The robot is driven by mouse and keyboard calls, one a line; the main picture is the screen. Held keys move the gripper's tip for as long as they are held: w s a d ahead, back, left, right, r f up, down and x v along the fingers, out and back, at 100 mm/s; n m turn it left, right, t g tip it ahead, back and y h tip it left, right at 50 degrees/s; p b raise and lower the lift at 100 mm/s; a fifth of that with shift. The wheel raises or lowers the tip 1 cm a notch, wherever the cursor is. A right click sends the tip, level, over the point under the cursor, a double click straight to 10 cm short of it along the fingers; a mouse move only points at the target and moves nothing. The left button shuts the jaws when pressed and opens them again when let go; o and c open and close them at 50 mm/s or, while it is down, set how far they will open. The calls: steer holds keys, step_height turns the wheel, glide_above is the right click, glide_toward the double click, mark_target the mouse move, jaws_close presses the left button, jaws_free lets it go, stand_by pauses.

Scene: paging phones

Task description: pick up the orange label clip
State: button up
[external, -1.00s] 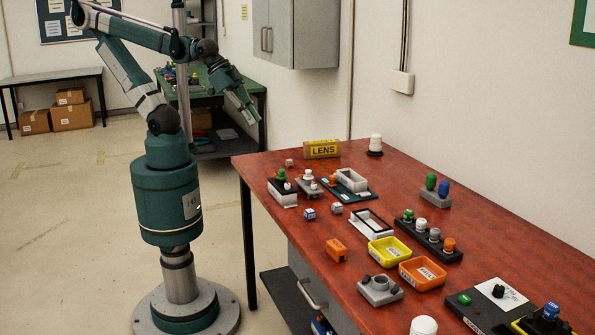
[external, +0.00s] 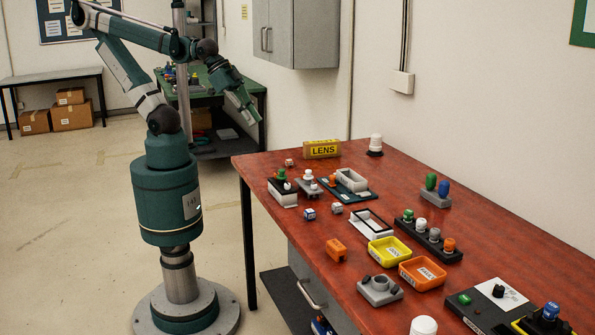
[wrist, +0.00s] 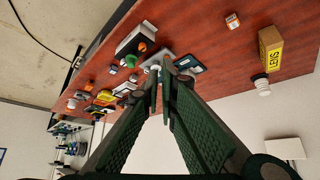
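An orange block (external: 336,250), which looks like the orange label clip, lies on the red-brown table near its left front edge. Nothing touches it. Several small orange items show in the wrist view, but I cannot tell which one is the clip. My gripper (external: 243,105) is high beyond the table's far left corner, well away from the block. In the wrist view my gripper (wrist: 161,82) has its two fingers reaching forward with a gap between them and nothing held.
A yellow bin (external: 389,251) and an orange bin (external: 422,274) stand right of the block. A grey holder (external: 380,291) lies in front. A white frame (external: 370,223), a small blue cube (external: 310,214) and a yellow LENS box (external: 321,149) are farther back.

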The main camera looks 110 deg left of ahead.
steer(key=o, duration=1)
steer(key=shift+c, duration=0.2)
steer(key=shift+w+r, duration=0.1)
steer(key=w+d+r+m+g+h+p, duration=0.1)
steer(key=w+d+r+m+p, duration=0.1)
steer(key=w+d, duration=0.75)
steer(key=w+d+r+m+g+h+p, duration=0.15)
steer(key=w+d, duration=0.25)
steer(key=w, duration=1)
steer(key=w+d+f+m+g+p, duration=0.1)
steer(key=w+d+f+m+p, duration=0.3)
steer(key=w+d+f, duration=1.3)
steer(key=shift+w+d+m, duration=0.35)
steer(key=shift+w+d, duration=0.3)
steer(key=shift+d, duration=0.95)
